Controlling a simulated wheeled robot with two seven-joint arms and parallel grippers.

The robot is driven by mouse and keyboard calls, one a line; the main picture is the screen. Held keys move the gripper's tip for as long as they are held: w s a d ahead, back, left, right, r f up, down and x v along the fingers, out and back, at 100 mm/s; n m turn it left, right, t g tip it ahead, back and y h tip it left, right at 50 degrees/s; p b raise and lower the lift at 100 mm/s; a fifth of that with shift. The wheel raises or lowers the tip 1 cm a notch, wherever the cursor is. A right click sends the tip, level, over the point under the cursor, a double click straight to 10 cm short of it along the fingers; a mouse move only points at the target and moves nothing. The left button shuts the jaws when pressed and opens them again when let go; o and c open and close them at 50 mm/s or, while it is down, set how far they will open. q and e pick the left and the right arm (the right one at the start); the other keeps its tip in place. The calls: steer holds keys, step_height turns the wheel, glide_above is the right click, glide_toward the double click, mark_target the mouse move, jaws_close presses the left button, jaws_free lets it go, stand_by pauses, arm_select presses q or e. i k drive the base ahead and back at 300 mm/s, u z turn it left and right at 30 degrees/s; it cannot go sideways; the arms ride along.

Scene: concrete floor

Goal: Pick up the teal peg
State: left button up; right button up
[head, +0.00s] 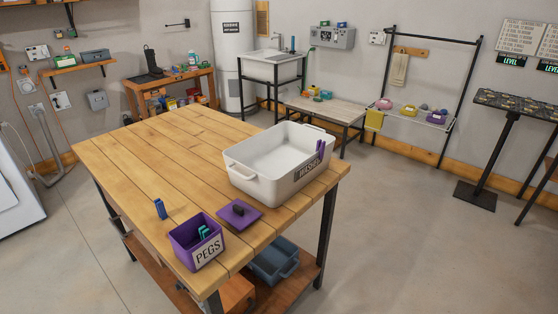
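A purple box labelled "PEGS" (197,243) stands at the near corner of the wooden table (150,160). It has no lid on it. A teal peg (204,231) shows inside the box, partly hidden by the box's front wall; I cannot tell whether there is more than one. A purple lid with a dark knob (239,213) lies on the table just right of the box. A blue peg (160,208) stands on the table left of the box. Neither of my grippers is in view.
A white tub labelled "WASHED" (240,170) stands at the table's right side, with purple pegs (320,150) on its rim. A blue bin (274,262) is on the lower shelf. The table's left and far parts are bare. Open concrete floor lies to the right.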

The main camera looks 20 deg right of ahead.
mark_target(205, 232)
steer(key=k, duration=0.5)
steer(key=u, duration=1.65)
steer(key=i, duration=0.95)
steer(key=z, duration=1.9)
